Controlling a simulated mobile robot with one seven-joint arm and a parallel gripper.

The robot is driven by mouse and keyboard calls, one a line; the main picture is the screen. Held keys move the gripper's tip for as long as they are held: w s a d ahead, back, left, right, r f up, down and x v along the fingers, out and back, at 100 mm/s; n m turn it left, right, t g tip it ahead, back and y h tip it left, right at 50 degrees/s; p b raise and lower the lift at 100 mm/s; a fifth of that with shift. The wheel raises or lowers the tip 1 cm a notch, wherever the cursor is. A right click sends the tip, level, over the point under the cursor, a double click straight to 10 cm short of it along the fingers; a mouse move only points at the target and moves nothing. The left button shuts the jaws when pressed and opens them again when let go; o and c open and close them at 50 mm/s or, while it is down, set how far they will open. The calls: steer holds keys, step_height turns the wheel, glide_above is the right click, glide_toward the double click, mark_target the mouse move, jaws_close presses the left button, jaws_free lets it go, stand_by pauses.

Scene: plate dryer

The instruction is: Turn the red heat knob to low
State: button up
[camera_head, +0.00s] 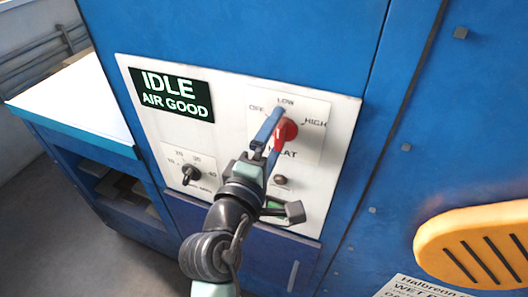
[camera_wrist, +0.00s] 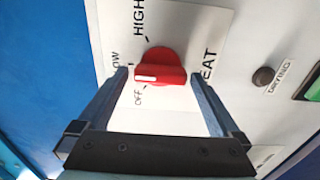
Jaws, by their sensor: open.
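The red heat knob (camera_head: 287,131) is on the white control panel, under the labels OFF, LOW and HIGH. In the wrist view the knob (camera_wrist: 160,68) shows a white mark at its left end, pointing toward the side where LOW and OFF are printed; the exact setting is hard to tell. My gripper (camera_head: 279,127) is open in front of the panel at the knob. In the wrist view my gripper (camera_wrist: 159,76) has one finger on each side of the knob, with gaps showing. The fingers hide part of the knob in the head view.
A display (camera_head: 171,95) reads IDLE, AIR GOOD. A black dial (camera_head: 190,174) is at lower left of the panel. A dark round button (camera_wrist: 263,76) marked DRYING is right of the knob in the wrist view.

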steer(key=b+v, duration=0.3)
steer(key=v, duration=0.9)
steer(key=shift+s+b, duration=0.3)
steer(key=shift+b, duration=0.05)
steer(key=shift+a, duration=0.1)
steer(key=w+d+r+m+t+y, duration=0.1)
steer(key=w+r+m+t, duration=0.1)
steer(key=r+m, duration=0.35)
steer(key=w+d+r+m+t+y, duration=0.1)
steer(key=w+r+m+t, duration=0.1)
steer(key=r, duration=0.7)
steer(key=s+d+r+m+t+y, duration=0.1)
steer(key=s+r+m+t, duration=0.2)
steer(key=r, duration=0.6)
steer(key=s+d+r+m+t+y, duration=0.1)
steer(key=s+r+m+t+y, duration=0.1)
steer(key=r, duration=0.8)
steer(key=shift+s+d+m+t+y, duration=0.35)
steer(key=shift+s+m+t, duration=0.25)
steer(key=shift+s+m, duration=0.4)
steer(key=shift+r, duration=0.1)
